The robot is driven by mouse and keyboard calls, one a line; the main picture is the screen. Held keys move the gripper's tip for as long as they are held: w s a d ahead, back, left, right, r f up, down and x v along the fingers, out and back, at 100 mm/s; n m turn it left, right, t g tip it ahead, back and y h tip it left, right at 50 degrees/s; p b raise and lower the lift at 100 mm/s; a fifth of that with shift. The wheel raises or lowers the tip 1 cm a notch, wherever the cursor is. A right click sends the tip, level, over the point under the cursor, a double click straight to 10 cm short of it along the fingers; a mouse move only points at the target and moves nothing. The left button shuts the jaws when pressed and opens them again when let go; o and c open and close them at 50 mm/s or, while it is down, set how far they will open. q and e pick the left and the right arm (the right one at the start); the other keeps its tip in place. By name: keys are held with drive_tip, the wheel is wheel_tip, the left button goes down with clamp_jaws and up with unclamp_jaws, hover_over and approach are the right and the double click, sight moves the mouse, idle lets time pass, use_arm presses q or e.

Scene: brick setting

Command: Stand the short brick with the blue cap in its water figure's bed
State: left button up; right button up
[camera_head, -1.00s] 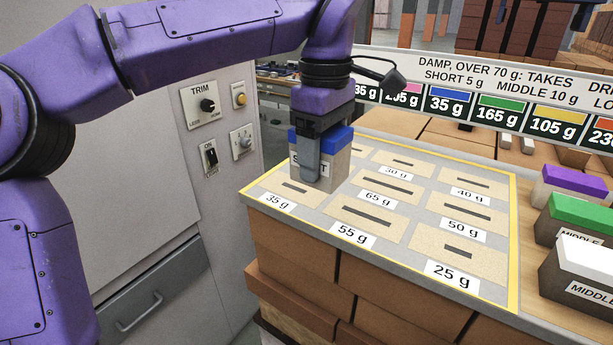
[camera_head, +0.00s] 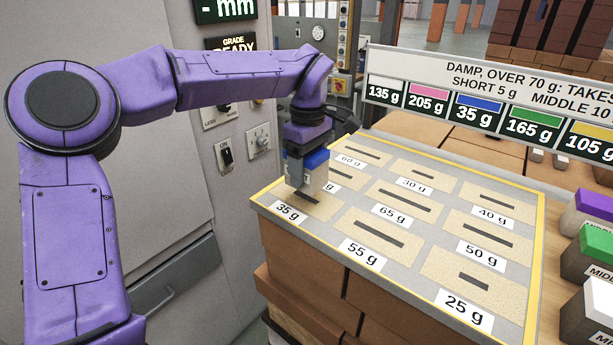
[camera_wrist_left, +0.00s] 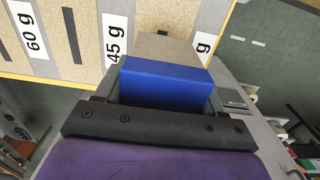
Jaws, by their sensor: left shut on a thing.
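The short brick with the blue cap (camera_head: 316,180) is pale grey-beige and upright in my left gripper (camera_head: 298,178), which is shut on it. It is over the near-left corner of the bed board, at the sandy bed (camera_head: 318,209) labelled 35 g (camera_head: 289,213). I cannot tell whether its foot touches the bed. The brick hides part of that bed and most of the 45 g label behind it. In the left wrist view the blue cap (camera_wrist_left: 167,84) sits between the fingers, with the 45 g label (camera_wrist_left: 115,38) left of the brick. My right gripper is out of view.
Other beds with dark slots fill the yellow-edged board (camera_head: 535,230). A sign (camera_head: 480,85) behind it pairs a blue swatch with 35 g and reads SHORT 5 g. Bricks with purple, green (camera_head: 598,247) and white caps stand at right. A grey cabinet (camera_head: 150,215) stands left.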

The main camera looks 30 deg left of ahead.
sight(306, 181)
use_arm(q)
drive_tip(key=shift+w+a+f+p, duration=0.15)
drive_tip(key=shift+f+p, duration=0.1)
drive_tip(key=shift+f, duration=0.75)
drive_tip(key=shift+w+a+f+p, duration=0.1)
drive_tip(key=shift+a+f+p, duration=0.1)
drive_tip(key=shift+f, duration=0.75)
drive_tip(key=shift+s, duration=0.1)
drive_tip(key=shift+d, duration=0.1)
drive_tip(key=o, duration=1.6)
wheel_tip(306, 181, up, 12)
drive_tip(key=shift+r, duration=0.1)
